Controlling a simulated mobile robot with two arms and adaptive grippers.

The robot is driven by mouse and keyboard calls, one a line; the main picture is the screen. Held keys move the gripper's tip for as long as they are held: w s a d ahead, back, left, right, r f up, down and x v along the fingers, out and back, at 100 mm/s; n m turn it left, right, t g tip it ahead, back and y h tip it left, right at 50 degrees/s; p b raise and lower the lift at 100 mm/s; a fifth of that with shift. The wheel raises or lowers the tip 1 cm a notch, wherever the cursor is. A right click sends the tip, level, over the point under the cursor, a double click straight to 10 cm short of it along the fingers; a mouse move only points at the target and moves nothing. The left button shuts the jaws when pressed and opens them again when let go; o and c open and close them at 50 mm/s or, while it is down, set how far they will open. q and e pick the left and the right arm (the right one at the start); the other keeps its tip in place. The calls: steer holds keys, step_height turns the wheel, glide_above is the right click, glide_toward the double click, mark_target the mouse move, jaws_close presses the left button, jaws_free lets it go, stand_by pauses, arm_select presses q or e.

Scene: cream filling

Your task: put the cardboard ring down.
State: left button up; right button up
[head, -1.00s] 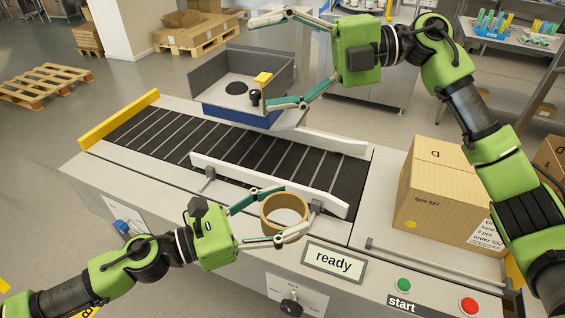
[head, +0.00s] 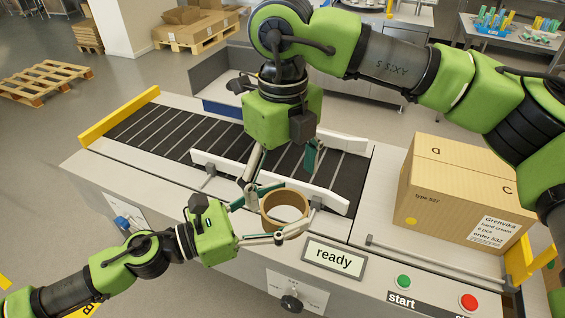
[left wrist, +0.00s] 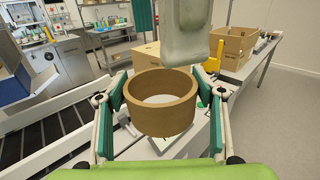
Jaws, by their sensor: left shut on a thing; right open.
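The cardboard ring (head: 267,213) is a short, wide brown tube. My left gripper (head: 291,205) is shut on it, with a finger on either side, and holds it by the conveyor's near edge. In the left wrist view the ring (left wrist: 162,114) sits level between the fingers, its open top showing. Whether it touches the surface below is unclear. My right gripper (head: 281,175) is open, pointing down just behind and above the ring. Part of it looms close at the top of the left wrist view.
The conveyor (head: 150,130) with a white guide rail (head: 225,170) runs behind the ring. A "ready" display (head: 334,256) and the start button (head: 404,281) are at the front. A closed cardboard box (head: 445,195) stands right. A grey-walled tray (head: 207,75) is partly hidden behind my right arm.

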step_height(320, 180, down, 8)
steer(key=shift+r, duration=0.1)
stand_by(0.4)
steer(key=c, duration=1.2)
arm_select(q)
steer(key=o, duration=1)
steer(key=shift+o, duration=0.2)
steer(key=shift+a, duration=0.1)
